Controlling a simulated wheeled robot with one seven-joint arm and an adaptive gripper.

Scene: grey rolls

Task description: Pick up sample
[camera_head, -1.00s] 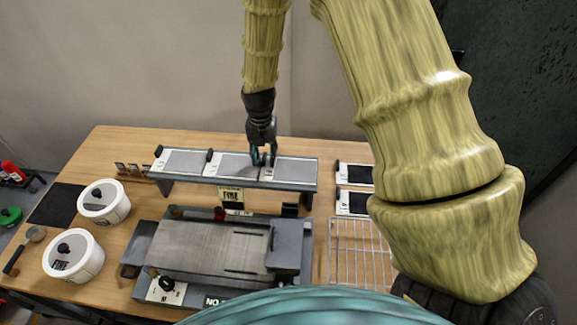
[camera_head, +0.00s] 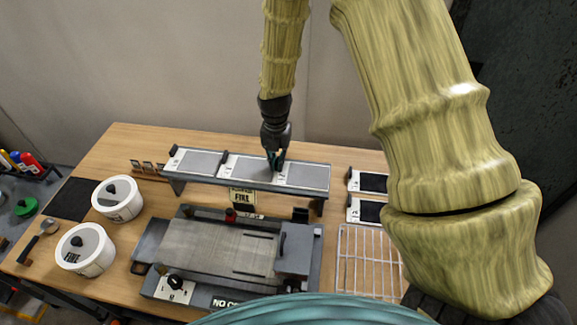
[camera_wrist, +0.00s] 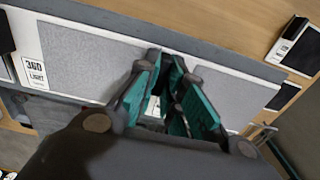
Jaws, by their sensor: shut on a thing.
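A grey rack (camera_head: 250,183) stands at the back of the table and holds three grey sheet samples with white edges. The left sample (camera_head: 199,161) and the middle sample (camera_head: 250,168) each have a small black knob at the upper left. The right sample (camera_head: 307,175) shows no bare knob. My gripper (camera_head: 275,166) points down at the right sample's left end. In the wrist view my teal-lined fingers (camera_wrist: 168,105) stand over the sample's edge, shut on a small part, probably its knob, which they hide. The sample looks flat on the rack.
A flat-topped grey machine (camera_head: 215,248) stands in front of the rack. Two white tubs (camera_head: 117,198) are at the left. A wire rack (camera_head: 366,258) and two dark panels (camera_head: 369,211) are at the right. My arm covers the right side.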

